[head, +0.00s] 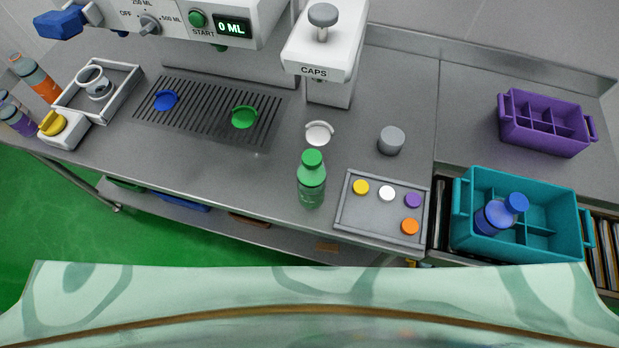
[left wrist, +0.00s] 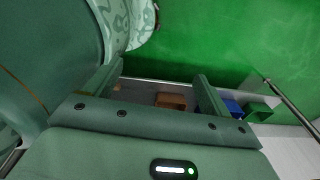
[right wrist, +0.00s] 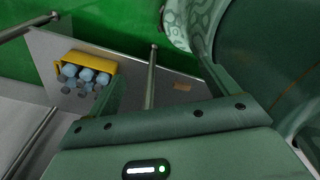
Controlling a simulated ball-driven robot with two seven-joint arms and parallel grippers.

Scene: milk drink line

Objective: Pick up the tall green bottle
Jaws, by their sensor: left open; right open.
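The tall green bottle (head: 312,182) stands upright near the front edge of the steel counter in the head view, with a green cap on top. It is left of the cap tray (head: 340,222). Neither gripper shows in the head view. My left gripper (left wrist: 158,80) is open and empty in the left wrist view, above the floor and lower shelf. My right gripper (right wrist: 160,85) is open and empty in the right wrist view, also over the lower shelf. The green bottle is in neither wrist view.
A white cap ring (head: 319,133) and a grey cylinder (head: 391,140) stand behind the bottle. A teal crate (head: 463,236) with a blue-capped bottle (head: 493,216) is at right, a purple crate (head: 546,140) behind it. The CAPS machine (head: 325,50) stands at the back.

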